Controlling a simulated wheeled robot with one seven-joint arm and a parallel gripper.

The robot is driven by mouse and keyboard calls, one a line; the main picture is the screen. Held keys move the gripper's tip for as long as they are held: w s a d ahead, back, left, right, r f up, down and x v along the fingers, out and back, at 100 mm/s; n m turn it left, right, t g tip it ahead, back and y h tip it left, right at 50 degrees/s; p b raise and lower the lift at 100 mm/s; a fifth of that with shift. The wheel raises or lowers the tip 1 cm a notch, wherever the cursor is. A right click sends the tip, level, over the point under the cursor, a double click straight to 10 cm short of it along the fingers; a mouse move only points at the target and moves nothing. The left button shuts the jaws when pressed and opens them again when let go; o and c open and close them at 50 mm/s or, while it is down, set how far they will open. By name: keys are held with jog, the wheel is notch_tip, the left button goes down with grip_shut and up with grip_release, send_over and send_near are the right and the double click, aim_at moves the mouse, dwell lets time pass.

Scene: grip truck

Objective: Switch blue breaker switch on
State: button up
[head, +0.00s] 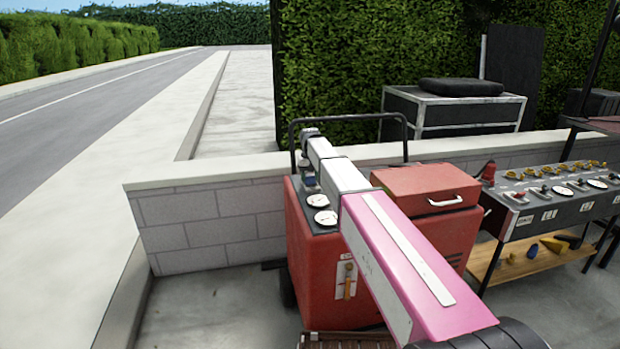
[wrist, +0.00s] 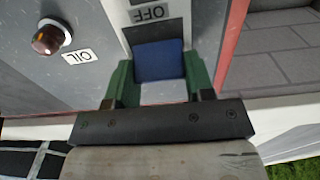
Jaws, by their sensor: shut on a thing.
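The blue breaker switch (wrist: 158,62) shows in the wrist view, set in a pale plate on a grey panel. A label reading OFF (wrist: 152,13) is upside down just beyond it. My gripper (wrist: 158,78) has its green fingers on the left and right sides of the switch, shut on it. In the head view my arm reaches to the top panel of the red machine (head: 318,265). There the gripper is small and the switch is hard to make out.
An amber-red indicator (wrist: 52,37) and an OIL label (wrist: 77,56) lie left of the switch. White gauges (head: 325,217) sit on the machine's top. A low block wall (head: 215,222) runs behind it, and a control table (head: 545,215) stands to the right.

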jog(key=o, duration=0.9)
jog(key=shift+r, duration=0.1)
notch_tip(320, 180, up, 11)
jog(key=shift+s+f, duration=0.1)
jog(key=shift+f, duration=0.05)
jog(key=shift+s, duration=0.1)
